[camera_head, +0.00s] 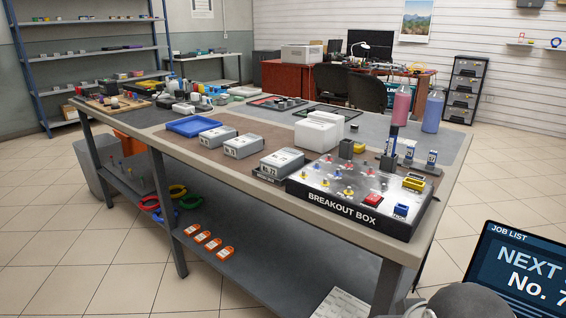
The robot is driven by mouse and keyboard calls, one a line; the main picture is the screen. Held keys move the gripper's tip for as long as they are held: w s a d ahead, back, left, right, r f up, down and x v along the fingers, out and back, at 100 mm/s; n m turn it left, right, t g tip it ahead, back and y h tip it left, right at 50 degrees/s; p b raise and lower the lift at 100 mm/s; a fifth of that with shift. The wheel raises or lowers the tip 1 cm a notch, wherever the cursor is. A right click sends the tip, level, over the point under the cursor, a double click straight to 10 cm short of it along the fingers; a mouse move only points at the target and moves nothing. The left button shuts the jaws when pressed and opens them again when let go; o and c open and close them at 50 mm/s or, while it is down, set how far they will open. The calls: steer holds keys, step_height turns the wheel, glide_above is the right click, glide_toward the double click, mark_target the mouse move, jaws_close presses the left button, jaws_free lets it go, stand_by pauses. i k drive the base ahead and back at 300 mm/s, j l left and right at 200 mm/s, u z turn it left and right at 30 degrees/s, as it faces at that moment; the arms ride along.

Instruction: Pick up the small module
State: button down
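Three grey box modules with white labels lie in a row on the workbench (225,168): a left one (217,138), a middle one (243,146) and a right one (281,162). The right one sits on a dark base beside the breakout box (340,200) and looks a little larger. Its label seems to begin "No. 7"; the other labels are too small to read. I cannot tell for certain which is the small module. My gripper is not in view; a grey rounded part at the bottom right edge may be my arm.
A blue tray (193,126) lies left of the modules, and a white block (317,132) stands behind them. Pink (402,104) and blue (433,110) bottles stand at the back right. The screen (520,270) reads "JOB LIST". Floor before the bench is clear at left.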

mark_target(283, 163)
steer(key=i+j, duration=0.15)
steer(key=j, duration=0.2)
steer(key=i+j, duration=0.15)
steer(key=j, duration=0.25)
steer(key=i+j, duration=0.15)
steer(key=j, duration=0.2)
